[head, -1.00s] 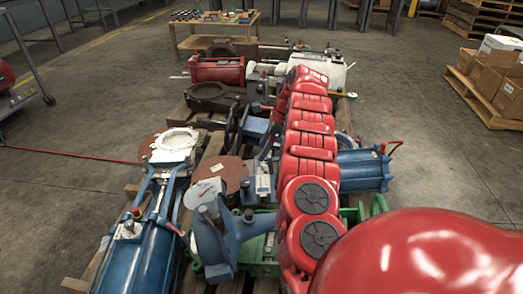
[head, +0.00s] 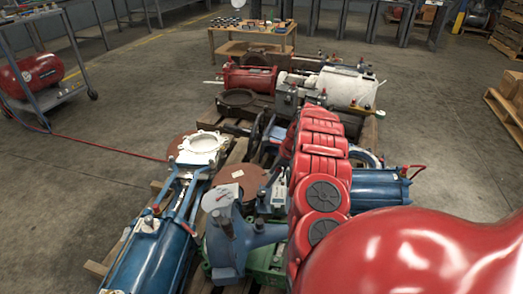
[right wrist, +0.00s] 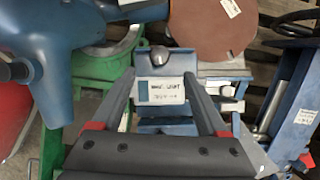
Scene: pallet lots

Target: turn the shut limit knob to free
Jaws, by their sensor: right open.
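In the right wrist view, a small blue-grey block with a white label (right wrist: 163,91) lies straight ahead; its print is too blurred to read surely. A rounded grey knob (right wrist: 159,57) sits at the block's far end. My right gripper (right wrist: 159,76) is open and empty, with a finger on each side of the block; I cannot tell if they touch it. In the head view, the labelled block (head: 279,193) shows left of my red right arm, which hides most of the right gripper. My left gripper is not in view.
A blue valve body (head: 226,250) and a green casting (head: 262,277) lie close by. A brown disc (head: 240,180), blue cylinder (head: 150,262) and white ring flange (head: 203,146) crowd the pallet.

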